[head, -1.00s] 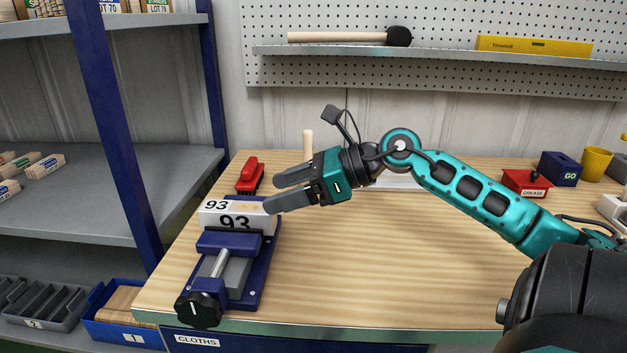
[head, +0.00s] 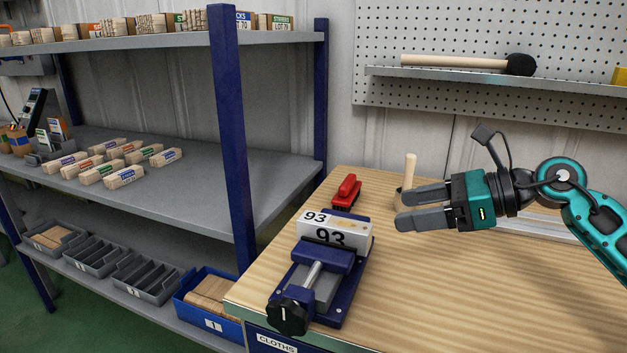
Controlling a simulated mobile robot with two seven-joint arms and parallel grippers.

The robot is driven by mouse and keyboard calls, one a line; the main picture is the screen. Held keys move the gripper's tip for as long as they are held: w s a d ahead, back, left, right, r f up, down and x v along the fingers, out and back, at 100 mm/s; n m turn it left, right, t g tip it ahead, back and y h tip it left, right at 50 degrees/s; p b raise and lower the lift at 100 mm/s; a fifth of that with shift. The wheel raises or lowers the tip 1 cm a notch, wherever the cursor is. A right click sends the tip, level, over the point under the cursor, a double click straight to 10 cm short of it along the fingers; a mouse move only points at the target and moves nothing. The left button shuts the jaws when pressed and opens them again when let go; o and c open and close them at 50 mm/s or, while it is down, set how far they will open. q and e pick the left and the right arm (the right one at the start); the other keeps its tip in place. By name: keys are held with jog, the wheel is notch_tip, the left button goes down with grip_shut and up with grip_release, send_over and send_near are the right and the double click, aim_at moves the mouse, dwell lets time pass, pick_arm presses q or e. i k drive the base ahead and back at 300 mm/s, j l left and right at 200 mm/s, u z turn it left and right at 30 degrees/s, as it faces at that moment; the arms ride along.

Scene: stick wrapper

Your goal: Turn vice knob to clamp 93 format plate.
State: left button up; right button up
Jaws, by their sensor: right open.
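The white 93 format plate (head: 349,226) sits in the blue vice (head: 339,286) at the near left corner of the workbench. The number 93 shows on its top and front faces. The black vice knob (head: 288,317) faces me at the vice's near end, with a white mark on it. A steel screw (head: 312,275) runs from the knob towards the jaw. I cannot tell how tightly the jaw presses on the plate. My right gripper (head: 400,208) is open and empty, to the right of the plate and apart from it. My left gripper is out of view.
A red brush (head: 346,191) lies behind the vice on the workbench (head: 450,300). A wooden handle (head: 409,170) stands upright behind my right gripper. Grey shelving with a blue post (head: 233,140) stands to the left. The bench right of the vice is clear.

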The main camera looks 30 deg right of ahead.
aim_at(285, 315)
jog(key=k, duration=1)
